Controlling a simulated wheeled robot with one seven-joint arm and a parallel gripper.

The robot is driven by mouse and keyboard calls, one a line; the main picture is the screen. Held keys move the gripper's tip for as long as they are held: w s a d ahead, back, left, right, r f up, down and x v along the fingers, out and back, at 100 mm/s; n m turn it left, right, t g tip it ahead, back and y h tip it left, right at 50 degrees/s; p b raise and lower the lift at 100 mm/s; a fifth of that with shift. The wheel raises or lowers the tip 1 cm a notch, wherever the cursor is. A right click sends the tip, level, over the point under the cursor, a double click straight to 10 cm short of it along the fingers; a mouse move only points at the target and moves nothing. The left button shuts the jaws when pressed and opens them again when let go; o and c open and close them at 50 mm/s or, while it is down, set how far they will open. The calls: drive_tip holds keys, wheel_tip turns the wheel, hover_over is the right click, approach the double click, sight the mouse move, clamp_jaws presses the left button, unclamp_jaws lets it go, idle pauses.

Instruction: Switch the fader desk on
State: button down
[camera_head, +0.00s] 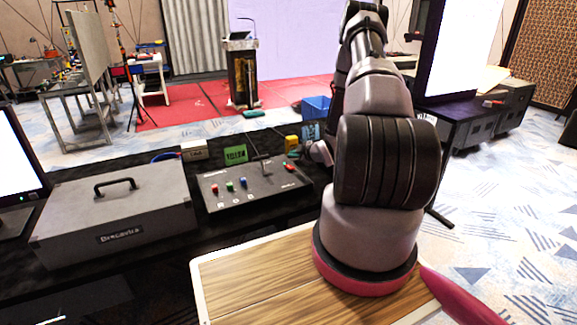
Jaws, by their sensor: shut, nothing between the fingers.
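The fader desk (266,193) is a dark sloped box on the black table, left of my arm. Red, green and blue fader caps stand on its left part, and a small red part (289,167) sits near its upper right corner. A thin dark stalk rises at its back edge. My gripper (312,149) is partly hidden behind my arm. What shows of it is shut and empty, just beyond the desk's back right corner. I cannot tell whether it touches the desk. I cannot tell whether the desk is on.
A grey case (115,217) with a black handle stands left of the desk. Behind the desk are a green card (235,155), a yellow item (292,143) and a blue item (310,132). A lit screen (17,165) stands at far left. Patterned floor is open at right.

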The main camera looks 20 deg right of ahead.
drive_tip(key=shift+s+r, duration=0.2)
drive_tip(key=shift+r, duration=0.35)
drive_tip(key=shift+s+r, duration=0.15)
drive_tip(key=shift+r, duration=0.35)
drive_tip(key=shift+w+r, duration=0.15)
drive_tip(key=shift+r, duration=0.2)
wheel_tip(320, 180, up, 16)
drive_tip(key=m+g+h, duration=0.2)
drive_tip(key=m+h, duration=0.1)
drive_tip(key=m, duration=0.1)
drive_tip(key=s+a+r+m+g+h, duration=0.1)
drive_tip(key=s+a+r+m, duration=0.15)
drive_tip(key=r, duration=0.45)
drive_tip(key=s+a+r+m, duration=0.1)
drive_tip(key=s+r, duration=0.2)
drive_tip(key=r, duration=0.4)
drive_tip(key=s+a+r+m+g+y, duration=0.1)
drive_tip(key=s+a+r+m, duration=0.2)
drive_tip(key=s, duration=0.7)
drive_tip(key=s+a+r+m+y, duration=0.1)
drive_tip(key=s+a+r+m, duration=0.1)
drive_tip(key=s+a+r, duration=0.4)
drive_tip(key=s+a+r+m+g+y, duration=0.1)
drive_tip(key=s+a+r+m, duration=0.2)
drive_tip(key=s, duration=1.1)
drive_tip(key=a+r, duration=0.1)
drive_tip(key=a, duration=0.2)
drive_tip(key=shift+a+r+m+g+y, duration=0.2)
drive_tip(key=shift+a+m+g+y, duration=0.1)
drive_tip(key=shift+m+y, duration=0.1)
